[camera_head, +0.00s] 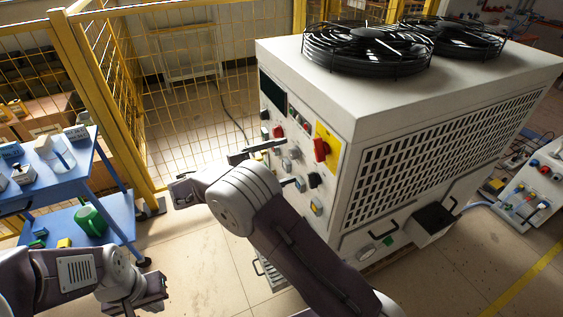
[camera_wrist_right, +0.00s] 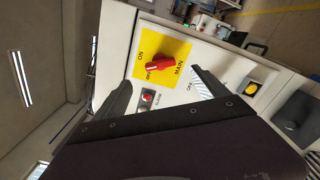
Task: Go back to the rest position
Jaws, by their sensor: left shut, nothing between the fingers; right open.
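A red main switch (camera_head: 320,149) sits on a yellow plate (camera_head: 327,140). In the right wrist view the red switch (camera_wrist_right: 158,64) shows just beyond and between my fingers, near the ON and OFF labels. My right gripper (camera_head: 284,163) is open and empty in front of the panel; its fingertips also show in the wrist view (camera_wrist_right: 163,80). I see no contact with the switch. My left gripper (camera_head: 148,297) is shut and empty, low at the lower left.
A blue cart (camera_head: 75,187) with small items and a green container (camera_head: 91,220) stands at the left. A yellow mesh fence (camera_head: 190,75) runs behind. Other panel knobs and buttons are close to my right gripper. Floor between cart and cabinet is clear.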

